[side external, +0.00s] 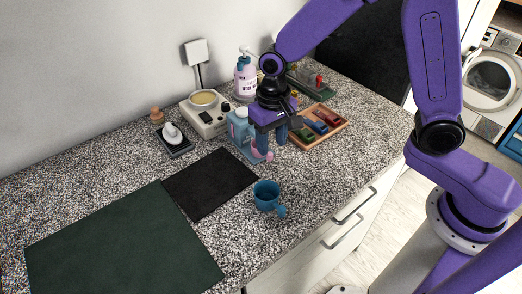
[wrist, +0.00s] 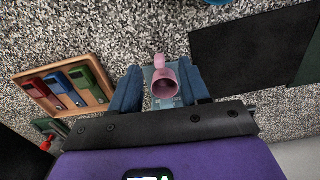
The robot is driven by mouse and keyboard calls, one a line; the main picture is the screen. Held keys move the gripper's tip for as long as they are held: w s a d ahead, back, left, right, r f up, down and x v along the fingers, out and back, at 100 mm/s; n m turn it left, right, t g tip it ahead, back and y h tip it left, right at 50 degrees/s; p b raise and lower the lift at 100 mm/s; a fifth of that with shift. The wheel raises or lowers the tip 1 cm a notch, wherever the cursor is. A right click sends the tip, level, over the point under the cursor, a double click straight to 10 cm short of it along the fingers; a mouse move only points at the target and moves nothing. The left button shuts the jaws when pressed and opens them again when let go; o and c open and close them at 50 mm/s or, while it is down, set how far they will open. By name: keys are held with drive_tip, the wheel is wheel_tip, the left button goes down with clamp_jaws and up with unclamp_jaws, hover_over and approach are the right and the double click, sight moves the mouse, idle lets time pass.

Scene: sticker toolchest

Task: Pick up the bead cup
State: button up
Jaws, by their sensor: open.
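A pink cup (wrist: 165,86) with a small handle lies between the two blue fingers of my gripper (wrist: 160,72) in the wrist view, its open mouth towards the camera. In the side view my gripper (side external: 270,145) points down and is open, with part of the pink cup (side external: 257,153) showing at its fingers. A light blue stand-like object (side external: 239,128) is right beside it; I cannot tell whether they touch. A blue cup (side external: 266,194) stands upright on the counter nearer the front. No beads are visible, so I cannot tell which cup is the bead cup.
Behind are a pump bottle (side external: 245,80) and a cream appliance (side external: 204,117). A black mat (side external: 210,183) and a dark green mat (side external: 115,250) lie left. Speckled counter is free around the blue cup.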

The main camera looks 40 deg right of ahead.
sight(270, 153)
drive_tip(key=shift+w+d+f, duration=0.1)
drive_tip(key=shift+w+f, duration=0.05)
drive_tip(key=shift+f, duration=1.2)
drive_tip(key=shift+w+f, duration=0.1)
drive_tip(key=shift+f, duration=1.25)
clamp_jaws()
